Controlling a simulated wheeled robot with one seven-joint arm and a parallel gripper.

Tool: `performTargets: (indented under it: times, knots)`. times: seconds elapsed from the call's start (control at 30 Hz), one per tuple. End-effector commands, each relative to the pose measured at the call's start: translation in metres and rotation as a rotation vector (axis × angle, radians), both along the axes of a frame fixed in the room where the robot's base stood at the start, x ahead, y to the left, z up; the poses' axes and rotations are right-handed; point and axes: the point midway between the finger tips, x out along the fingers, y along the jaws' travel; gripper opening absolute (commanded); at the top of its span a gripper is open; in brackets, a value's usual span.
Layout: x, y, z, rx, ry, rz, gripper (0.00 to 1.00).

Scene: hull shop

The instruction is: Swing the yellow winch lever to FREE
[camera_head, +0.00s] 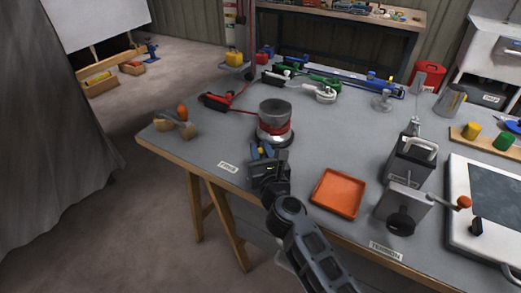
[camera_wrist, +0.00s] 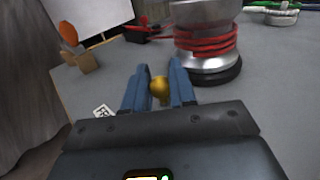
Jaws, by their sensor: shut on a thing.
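The winch (camera_head: 274,117) is a grey metal drum with red rope around it, standing on the grey bench. It also fills the upper right of the wrist view (camera_wrist: 205,45). The yellow end of the winch lever (camera_wrist: 159,89) sits between the blue fingers of my gripper (camera_wrist: 158,92), which is shut on it. The rest of the lever is hidden. In the head view my gripper (camera_head: 262,152) is just in front of the winch base. A white label reading FREE (camera_head: 228,167) lies on the bench front to the left of my gripper.
An orange tray (camera_head: 338,192) lies to the right of my arm. A crank device (camera_head: 403,206) stands farther right, behind a label that seems to read TENSION (camera_head: 385,251). Wooden blocks with an orange ball (camera_head: 182,112) are at the left.

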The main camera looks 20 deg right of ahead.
Motion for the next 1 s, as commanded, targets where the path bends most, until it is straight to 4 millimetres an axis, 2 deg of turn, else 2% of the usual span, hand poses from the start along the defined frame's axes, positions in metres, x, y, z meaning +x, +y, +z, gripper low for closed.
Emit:
performTargets:
  times: [0.1,0.47,0.67,1.0]
  knots:
    - [0.0,0.0,0.0,0.0,-0.001,0.0,0.0]
    - [0.002,0.004,-0.001,-0.001,-0.003,-0.05,0.0]
    - [0.007,0.011,-0.002,0.0,-0.006,-0.167,0.0]
    - [0.021,0.024,-0.005,0.003,-0.008,-0.476,0.0]
